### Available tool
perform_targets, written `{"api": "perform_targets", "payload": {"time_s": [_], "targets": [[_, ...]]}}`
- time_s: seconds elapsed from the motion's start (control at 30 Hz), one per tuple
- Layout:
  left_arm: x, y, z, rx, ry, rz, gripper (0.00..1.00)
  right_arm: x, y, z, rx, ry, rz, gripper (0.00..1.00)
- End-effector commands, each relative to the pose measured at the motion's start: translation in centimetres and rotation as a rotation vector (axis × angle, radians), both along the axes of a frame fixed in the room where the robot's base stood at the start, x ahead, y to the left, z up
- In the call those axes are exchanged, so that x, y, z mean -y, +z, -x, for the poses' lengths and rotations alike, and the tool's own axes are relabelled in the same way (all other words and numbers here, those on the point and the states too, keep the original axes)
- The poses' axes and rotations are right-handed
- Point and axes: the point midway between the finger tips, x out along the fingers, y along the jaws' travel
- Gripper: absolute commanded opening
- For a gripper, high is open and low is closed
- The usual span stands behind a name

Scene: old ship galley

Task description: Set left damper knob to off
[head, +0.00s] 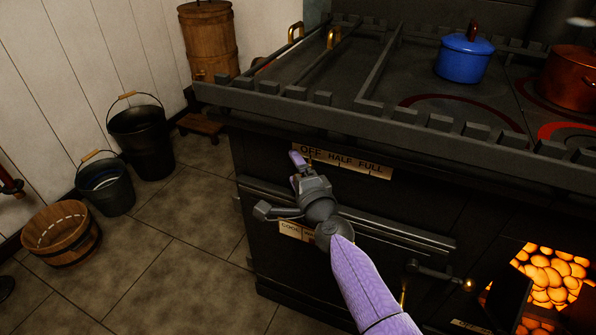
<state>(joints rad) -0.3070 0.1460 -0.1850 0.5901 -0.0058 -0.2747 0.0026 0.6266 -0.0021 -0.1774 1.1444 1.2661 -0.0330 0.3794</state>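The damper label plate (345,161), reading OFF, HALF and FULL, is on the stove front just below the top rail. My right gripper (298,163) is at the left end of this plate, by the word OFF, with its purple fingertips close to the stove front. The left damper knob cannot be made out; the gripper may hide it. I cannot tell whether the fingers are open, shut or touching anything. My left gripper is out of view.
The stove top rail (400,117) juts out above my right gripper, and a long handle bar (400,237) runs below. A blue pot (464,60) and a copper pot (572,80) stand on top. The firebox (555,272) glows at lower right. Buckets (142,138) stand left.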

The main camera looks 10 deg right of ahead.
Motion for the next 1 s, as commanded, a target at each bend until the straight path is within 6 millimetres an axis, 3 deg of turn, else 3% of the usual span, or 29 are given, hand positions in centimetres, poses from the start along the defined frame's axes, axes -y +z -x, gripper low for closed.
{"api": "perform_targets", "payload": {"time_s": [0.27,0.5,0.7,1.0], "targets": [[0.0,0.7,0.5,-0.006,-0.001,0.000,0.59,0.2,0.2,0.8,0.000,-0.001,0.001,0.86],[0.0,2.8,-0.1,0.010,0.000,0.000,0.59,1.2,0.4,5.8,0.000,-0.001,0.001,0.86],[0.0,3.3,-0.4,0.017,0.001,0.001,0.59,1.7,0.1,9.1,-0.001,0.001,0.002,0.86],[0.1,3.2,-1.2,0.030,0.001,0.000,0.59,1.8,-0.1,9.7,0.000,0.001,0.000,0.86]]}}
